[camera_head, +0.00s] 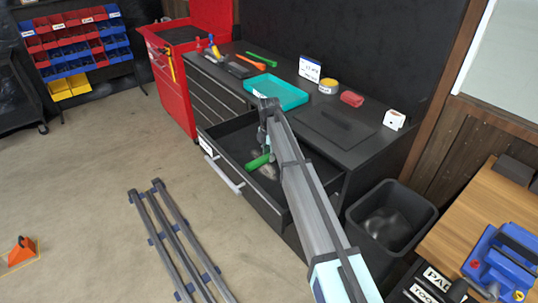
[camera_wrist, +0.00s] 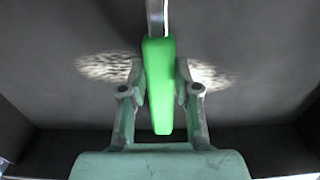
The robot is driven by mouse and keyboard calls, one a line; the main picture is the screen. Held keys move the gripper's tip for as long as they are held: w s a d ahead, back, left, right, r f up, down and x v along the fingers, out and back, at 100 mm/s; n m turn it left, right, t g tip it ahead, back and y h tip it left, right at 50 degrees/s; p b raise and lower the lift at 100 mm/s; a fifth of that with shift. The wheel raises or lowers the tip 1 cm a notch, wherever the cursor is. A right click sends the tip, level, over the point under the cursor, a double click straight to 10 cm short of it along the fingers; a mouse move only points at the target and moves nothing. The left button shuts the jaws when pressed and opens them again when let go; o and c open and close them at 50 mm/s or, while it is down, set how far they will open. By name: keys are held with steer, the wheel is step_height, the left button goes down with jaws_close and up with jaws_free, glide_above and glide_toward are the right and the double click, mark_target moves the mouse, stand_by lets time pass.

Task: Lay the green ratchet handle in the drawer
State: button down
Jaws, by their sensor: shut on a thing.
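The green ratchet handle (camera_head: 258,162) is over or inside the open black drawer (camera_head: 222,139). In the wrist view the handle (camera_wrist: 158,85) stands between the two fingers of my gripper (camera_wrist: 160,80), with its metal shaft pointing to the top of the picture. My gripper is shut on it. In the head view my gripper (camera_head: 268,150) is partly hidden by my arm. The drawer's dark floor (camera_wrist: 230,45) fills most of the wrist view. I cannot tell whether the handle touches the floor.
The black bench top (camera_head: 335,125) holds a teal tray (camera_head: 267,91), another green tool (camera_head: 261,59), a yellow roll (camera_head: 328,86) and a red item (camera_head: 351,98). A black bin (camera_head: 390,218) stands right of the drawer. A metal rail frame (camera_head: 175,238) lies on the floor.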

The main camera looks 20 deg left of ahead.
steer(key=shift+f+p, duration=0.3)
steer(key=shift+f, duration=0.45)
steer(key=c, duration=0.8)
jaws_free()
steer(key=shift+c, duration=0.2)
step_height(320, 180, up, 12)
steer(key=b, duration=0.3)
steer(key=shift+r+b, duration=0.15)
steer(key=shift+b, duration=0.2)
